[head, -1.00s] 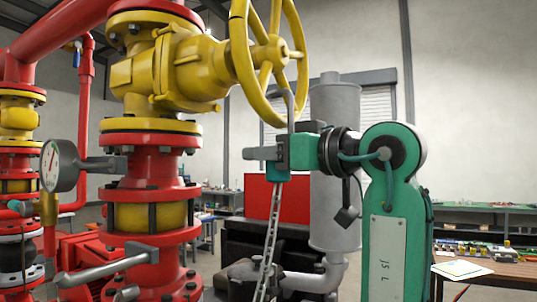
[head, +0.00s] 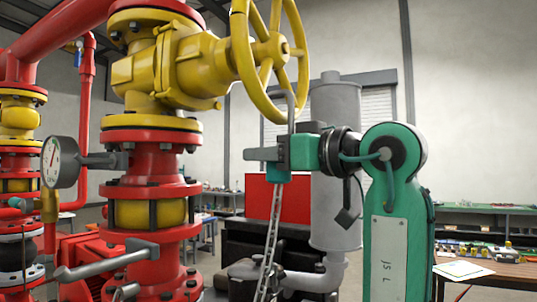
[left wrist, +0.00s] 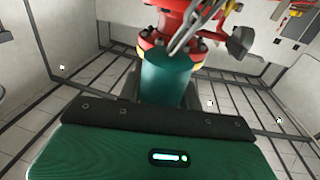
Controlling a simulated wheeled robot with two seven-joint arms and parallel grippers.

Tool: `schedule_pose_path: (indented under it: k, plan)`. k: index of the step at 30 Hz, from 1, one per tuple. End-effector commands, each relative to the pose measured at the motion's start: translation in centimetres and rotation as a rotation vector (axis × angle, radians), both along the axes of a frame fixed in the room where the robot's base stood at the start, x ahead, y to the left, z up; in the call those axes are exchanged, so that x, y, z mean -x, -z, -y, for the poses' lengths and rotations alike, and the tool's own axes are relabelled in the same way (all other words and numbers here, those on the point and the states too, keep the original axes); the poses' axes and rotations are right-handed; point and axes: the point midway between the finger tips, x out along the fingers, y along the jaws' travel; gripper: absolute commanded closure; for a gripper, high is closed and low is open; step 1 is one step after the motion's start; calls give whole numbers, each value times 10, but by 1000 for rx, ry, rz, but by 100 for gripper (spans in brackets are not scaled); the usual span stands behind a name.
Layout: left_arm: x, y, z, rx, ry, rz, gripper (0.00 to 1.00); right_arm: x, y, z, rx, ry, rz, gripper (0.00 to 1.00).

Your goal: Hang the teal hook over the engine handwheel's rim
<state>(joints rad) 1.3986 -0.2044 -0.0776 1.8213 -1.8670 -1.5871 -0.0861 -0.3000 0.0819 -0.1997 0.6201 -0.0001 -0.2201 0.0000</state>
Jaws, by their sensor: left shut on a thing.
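The yellow handwheel (head: 240,45) stands upright on the yellow valve at the top of the head view. My left gripper (head: 268,155) is shut on the teal grip of the hook (head: 278,176), just below the wheel. The hook's grey rod (head: 291,112) rises past the gripper, and its bent top is beside the wheel's lower rim. I cannot tell whether the bend is over the rim or only in front of it. A chain (head: 272,235) hangs from the grip. In the left wrist view the teal grip (left wrist: 165,82) shows beyond the gripper body. My right gripper is not in view.
Red and yellow pipework (head: 150,215) with a pressure gauge (head: 60,162) fills the left. A grey cylinder (head: 335,200) stands behind my arm. A bench (head: 490,268) with small parts is at the right. Open air lies right of the wheel.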

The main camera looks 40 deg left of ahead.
Motion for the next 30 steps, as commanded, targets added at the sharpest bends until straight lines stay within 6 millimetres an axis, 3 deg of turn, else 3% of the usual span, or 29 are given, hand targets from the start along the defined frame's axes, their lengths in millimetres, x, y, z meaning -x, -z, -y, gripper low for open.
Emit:
schedule_pose_path:
  k: [14,29,30]
  plan:
    - [0,18,0,0,0,0,90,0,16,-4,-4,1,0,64]
    - [0,19,0,0,0,0,90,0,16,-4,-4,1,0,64]
    - [0,19,0,0,0,0,57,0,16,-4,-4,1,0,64]
